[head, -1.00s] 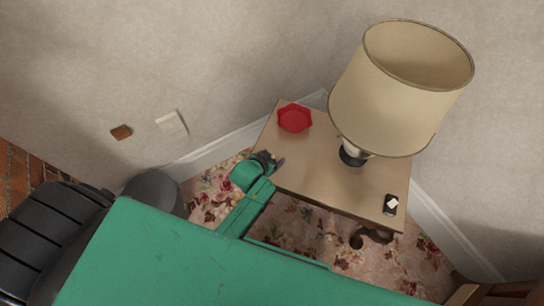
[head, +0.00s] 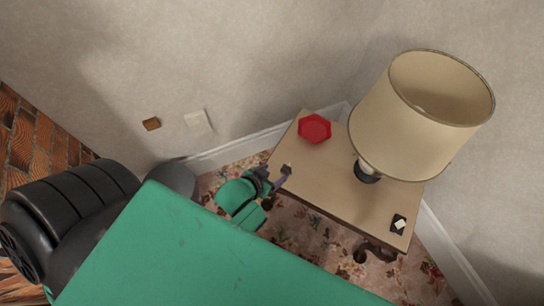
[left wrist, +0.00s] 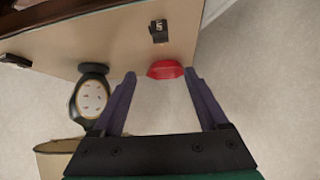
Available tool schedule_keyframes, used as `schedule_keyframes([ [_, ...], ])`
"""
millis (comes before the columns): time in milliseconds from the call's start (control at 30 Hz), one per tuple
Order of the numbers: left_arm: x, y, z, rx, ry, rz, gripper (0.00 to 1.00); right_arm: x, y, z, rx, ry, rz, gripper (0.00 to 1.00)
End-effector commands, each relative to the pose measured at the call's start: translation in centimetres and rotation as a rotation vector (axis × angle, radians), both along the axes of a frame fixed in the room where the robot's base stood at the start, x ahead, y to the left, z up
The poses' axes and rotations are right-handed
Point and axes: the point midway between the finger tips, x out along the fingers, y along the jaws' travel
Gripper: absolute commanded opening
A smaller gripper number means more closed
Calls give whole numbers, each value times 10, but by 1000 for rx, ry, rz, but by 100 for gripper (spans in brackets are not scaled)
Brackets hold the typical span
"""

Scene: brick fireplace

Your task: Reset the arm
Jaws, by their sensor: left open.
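My left gripper (head: 284,176) is at the near left edge of a small wooden side table (head: 325,183) in the head view. Its fingers are spread in the left wrist view (left wrist: 160,76), with nothing held between them. A red angular dish (head: 315,129) lies on the table's far left corner. It shows beyond the fingertips in the left wrist view (left wrist: 165,69), apart from them. My right gripper is not in view.
A lamp with a beige shade (head: 425,115) stands on the table's right part. A small dark item with a white top (head: 398,224) lies at the near right corner. Walls close in behind the table. Flowered carpet (head: 300,232) shows in front of it.

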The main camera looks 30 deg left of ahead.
Motion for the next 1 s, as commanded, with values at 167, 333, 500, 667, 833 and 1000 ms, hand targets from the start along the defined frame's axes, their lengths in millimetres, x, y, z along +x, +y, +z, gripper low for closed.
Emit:
schedule_keyframes([
  [167,-2,0,1,1,0,-1,76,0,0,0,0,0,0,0],
  [333,-2,0,1,1,0,-1,76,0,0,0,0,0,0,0],
  [500,-1,0,1,1,0,-1,76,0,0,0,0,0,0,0],
  [667,-1,0,1,0,0,0,76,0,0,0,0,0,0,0],
  [833,-7,0,-14,10,34,-12,76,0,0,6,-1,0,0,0],
  [1000,-56,12,-103,54,231,-64,76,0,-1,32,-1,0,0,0],
])
